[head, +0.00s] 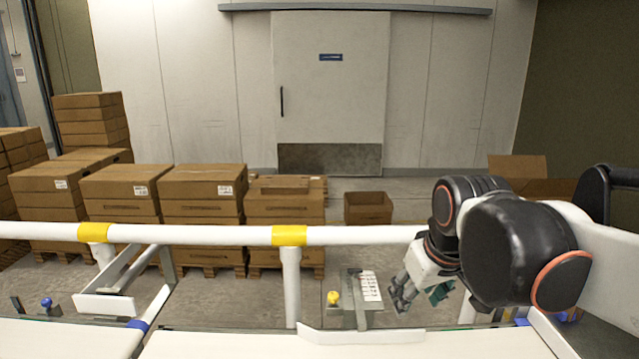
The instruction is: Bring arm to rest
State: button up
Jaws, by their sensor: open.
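My gripper (402,294) shows in the head view at the lower right, at the end of my folded black and white arm. It points down and to the left, with its fingers open and nothing visible between them. It hangs in front of the white guard rail, to the right of a small control box (361,299) with a label. My arm's large black joints hide part of the rail and the floor behind.
A white rail (190,234) with yellow bands runs across the view. Pale conveyor belts (240,345) lie at the bottom. Stacked cartons (200,190) stand on pallets behind the rail. An open carton (368,208) sits on the floor before a closed sliding door (330,90).

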jog(key=s+d+f+m+t, duration=0.2)
jog(key=s+f, duration=0.5)
jog(key=s, duration=0.5)
jog(key=shift+s+d+f+m+b, duration=0.2)
jog(key=shift+s+d+m+b, duration=0.15)
jog(key=shift+m, duration=0.25)
